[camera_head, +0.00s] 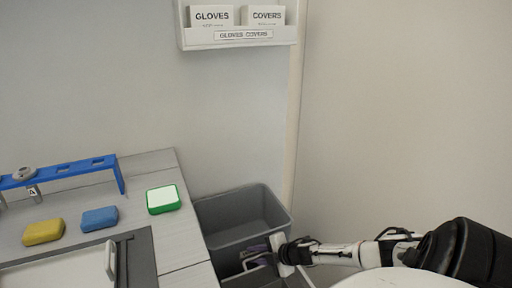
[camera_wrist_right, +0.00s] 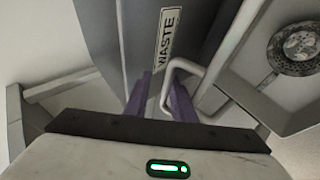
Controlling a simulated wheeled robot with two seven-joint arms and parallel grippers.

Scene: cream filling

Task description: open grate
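My right gripper (camera_head: 257,256) reaches in from the lower right of the head view, just in front of the grey bin. In the right wrist view its two purple fingers (camera_wrist_right: 161,97) stand apart. A pale bent handle (camera_wrist_right: 168,85) is there, and its bar shows between the fingertips, with no clear contact. The handle sits on a grey framed panel (camera_wrist_right: 238,98), which I take to be the grate; it looks closed, though its edges are partly hidden. My left gripper is not in view.
The grey bin (camera_head: 235,228), with a WASTE label (camera_wrist_right: 168,45) in the wrist view, stands beside the table (camera_head: 180,240). A round drain (camera_wrist_right: 298,47) lies beyond the panel. Sponges, a blue rack (camera_head: 70,170) and a handled lid (camera_head: 70,272) are on the table.

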